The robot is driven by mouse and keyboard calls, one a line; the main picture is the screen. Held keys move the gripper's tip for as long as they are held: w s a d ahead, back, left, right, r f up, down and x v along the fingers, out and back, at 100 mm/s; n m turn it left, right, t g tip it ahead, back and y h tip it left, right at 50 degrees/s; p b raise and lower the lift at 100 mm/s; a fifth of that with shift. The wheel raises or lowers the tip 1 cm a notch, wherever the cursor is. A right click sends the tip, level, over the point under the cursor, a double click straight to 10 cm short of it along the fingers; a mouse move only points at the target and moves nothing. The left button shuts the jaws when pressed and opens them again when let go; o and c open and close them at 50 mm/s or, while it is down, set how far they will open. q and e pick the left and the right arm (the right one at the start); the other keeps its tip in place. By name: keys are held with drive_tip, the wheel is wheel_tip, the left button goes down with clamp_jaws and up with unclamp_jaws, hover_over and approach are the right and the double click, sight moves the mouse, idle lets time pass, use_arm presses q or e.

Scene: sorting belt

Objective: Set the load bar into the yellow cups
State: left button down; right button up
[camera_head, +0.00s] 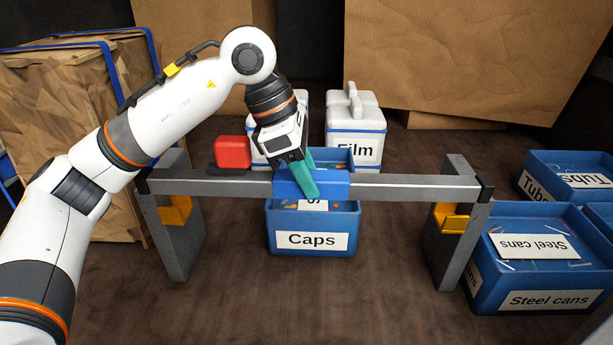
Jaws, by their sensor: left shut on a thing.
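The load bar (400,187) is a long grey bar with black ends and a blue middle section. It lies roughly level across the view, its ends overlapping the tops of two grey posts. My left gripper (308,180), with teal fingers, comes down from above and is shut on the blue middle. One yellow cup (174,213) is on the left post, and the other yellow cup (450,218) is on the right post. Both cups appear lower than the bar. Whether the bar touches the posts I cannot tell. My right gripper is not in view.
The grey left post (180,250) and right post (447,262) flank a blue Caps bin (312,220). A red block (233,152) and a white Film container (355,125) are behind the bar. Blue Steel cans bins (540,280) stand at right. Brown floor is open in front.

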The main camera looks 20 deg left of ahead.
use_arm(q)
drive_tip(key=w+a+f+b, duration=0.1)
drive_tip(key=w+f, duration=0.3)
drive_tip(key=w, duration=0.1)
drive_tip(key=shift+w+a+f+b, duration=0.3)
drive_tip(key=shift+f, duration=0.05)
idle(0.6)
drive_tip(key=shift+s, duration=0.1)
idle(0.9)
drive_tip(key=shift+f+b, duration=2.05)
drive_tip(key=shift+f, duration=0.25)
drive_tip(key=c, duration=0.9)
unclamp_jaws()
drive_tip(key=shift+s, duration=0.1)
